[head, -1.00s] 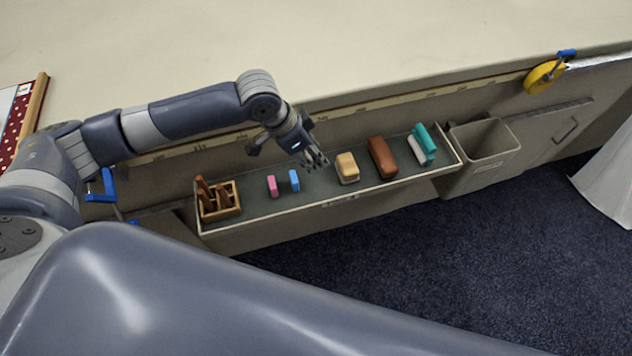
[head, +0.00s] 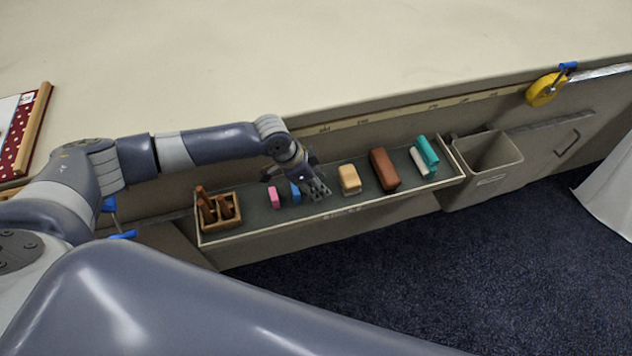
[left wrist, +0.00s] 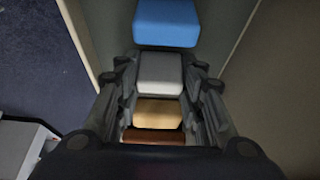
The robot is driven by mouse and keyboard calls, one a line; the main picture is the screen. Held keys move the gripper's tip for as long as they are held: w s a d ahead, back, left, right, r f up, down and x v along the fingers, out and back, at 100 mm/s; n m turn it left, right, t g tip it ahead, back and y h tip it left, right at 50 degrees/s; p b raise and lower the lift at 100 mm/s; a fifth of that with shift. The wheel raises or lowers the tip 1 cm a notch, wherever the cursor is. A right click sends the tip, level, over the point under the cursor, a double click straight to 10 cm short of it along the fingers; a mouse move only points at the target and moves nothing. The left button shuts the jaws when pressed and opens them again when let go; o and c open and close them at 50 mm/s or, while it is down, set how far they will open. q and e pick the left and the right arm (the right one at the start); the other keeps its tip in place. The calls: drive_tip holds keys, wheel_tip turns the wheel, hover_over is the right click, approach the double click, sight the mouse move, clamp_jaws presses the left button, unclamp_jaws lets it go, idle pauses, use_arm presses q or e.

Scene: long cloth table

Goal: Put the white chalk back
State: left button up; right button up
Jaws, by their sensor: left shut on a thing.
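The white chalk (left wrist: 160,73), a pale grey-white block, sits between the fingers of my left gripper (left wrist: 162,85) in the left wrist view. The gripper is shut on it. In the head view, my left gripper (head: 318,189) is low over the grey tray (head: 262,222), between the blue chalk (head: 295,191) and the tan block (head: 349,179); the fingers hide the white chalk there. The blue chalk (left wrist: 167,22) lies just ahead of the white one in the wrist view. I cannot tell whether the white chalk touches the tray. My right gripper is not in view.
The tray also holds a wooden box (head: 219,213) of brown pieces, a pink chalk (head: 274,198), a brown block (head: 384,169), and a teal piece (head: 427,150) beside a pale one (head: 418,163). A bin (head: 485,165) stands to the right.

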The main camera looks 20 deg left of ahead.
use_arm(q)
drive_tip(key=o, duration=0.9)
drive_tip(key=shift+f, duration=0.1)
drive_tip(key=shift+o, duration=0.2)
drive_tip(key=v, duration=1.2)
drive_tip(key=shift+r, duration=0.25)
drive_tip(key=shift+d+f, duration=0.1)
